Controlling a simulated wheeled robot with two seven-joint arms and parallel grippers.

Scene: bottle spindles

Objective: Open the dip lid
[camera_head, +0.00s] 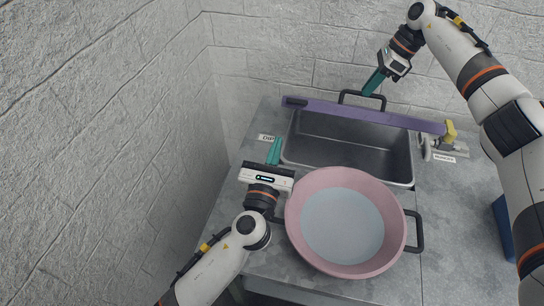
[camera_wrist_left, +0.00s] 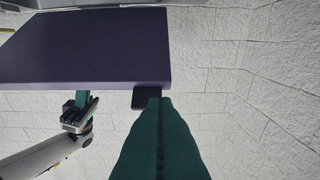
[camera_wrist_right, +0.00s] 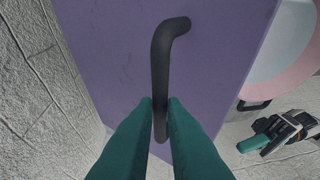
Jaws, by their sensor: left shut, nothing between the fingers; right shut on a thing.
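The purple lid (camera_head: 365,113) stands tilted up, nearly edge-on, above the back of the metal dip basin (camera_head: 400,165), whose inside shows. Its underside or face fills the upper left of the left wrist view (camera_wrist_left: 80,45). My right gripper (camera_head: 368,92) is shut on the lid's black bar handle (camera_wrist_right: 160,75) at the back. The handle passes between its green fingertips in the right wrist view. My left gripper (camera_head: 276,142) is shut and empty, at the basin's left edge below the lid's left end. A black piece (camera_head: 295,102) sits on that end.
A pink pan (camera_head: 300,235) with pale contents and black handles stands in front of the basin. A "DIP" label (camera_head: 266,138) lies left of the basin. A yellow and grey fitting (camera_head: 449,132) is at the lid's right end. A rough wall closes the left and back.

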